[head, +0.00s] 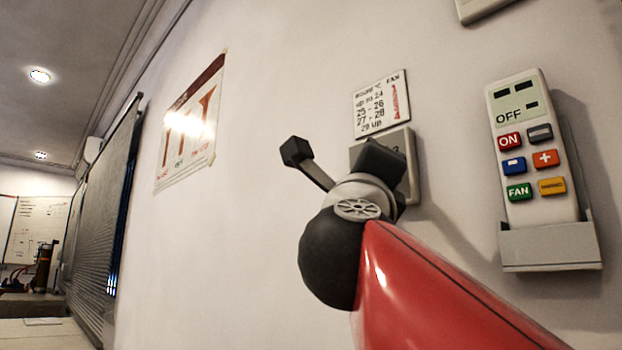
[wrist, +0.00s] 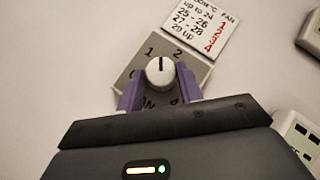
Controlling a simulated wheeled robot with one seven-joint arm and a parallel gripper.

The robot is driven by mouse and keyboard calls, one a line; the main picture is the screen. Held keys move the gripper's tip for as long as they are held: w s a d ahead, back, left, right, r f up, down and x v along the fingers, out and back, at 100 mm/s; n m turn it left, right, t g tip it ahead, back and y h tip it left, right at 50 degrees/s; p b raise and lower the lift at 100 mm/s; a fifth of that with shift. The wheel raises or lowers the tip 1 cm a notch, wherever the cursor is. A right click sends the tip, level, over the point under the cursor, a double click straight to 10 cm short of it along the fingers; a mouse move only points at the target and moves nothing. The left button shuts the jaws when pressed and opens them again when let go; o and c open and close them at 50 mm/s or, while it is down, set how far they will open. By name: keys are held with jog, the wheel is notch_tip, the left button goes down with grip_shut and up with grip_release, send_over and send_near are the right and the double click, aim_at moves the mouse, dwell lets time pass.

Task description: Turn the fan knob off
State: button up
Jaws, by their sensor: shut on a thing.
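The fan knob (wrist: 160,73) is round and white with a dark mark, on a grey square wall plate (wrist: 192,68). Its mark points up in the wrist view, roughly between the numbers 1 and 2. My gripper (wrist: 159,84) has its two purple fingers on either side of the knob, shut on it. The lower part of the plate is partly hidden by the fingers and gripper body. In the head view, the plate (head: 412,175) is mostly behind my gripper (head: 382,160), and the knob is hidden there.
A fan chart (head: 381,103) with temperature ranges hangs just above the plate. A white remote (head: 536,205) with coloured buttons and an OFF display sits in a grey wall holder (head: 552,245) to the right. A poster (head: 190,125) hangs left. The wall between is bare.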

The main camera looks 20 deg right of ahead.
jog(key=n+y, duration=0.1)
jog(key=n, duration=0.1)
jog(key=n+y, duration=0.4)
jog(key=n, duration=0.1)
jog(key=shift+s+r, duration=0.25)
jog(key=shift+r, duration=0.15)
jog(key=n+g+y, duration=0.1)
jog(key=n+g, duration=0.1)
jog(key=n+y, duration=0.1)
jog(key=n, duration=0.1)
jog(key=shift+d+r+g+y, duration=0.1)
jog(key=shift+r+g+y, duration=0.2)
jog(key=shift+g, duration=0.1)
jog(key=shift+s+n+g, duration=0.1)
jog(key=shift+n+g, duration=0.2)
jog(key=shift+n, duration=0.1)
jog(key=o, duration=1)
jog(key=shift+s, duration=0.1)
jog(key=shift+v, duration=3.8)
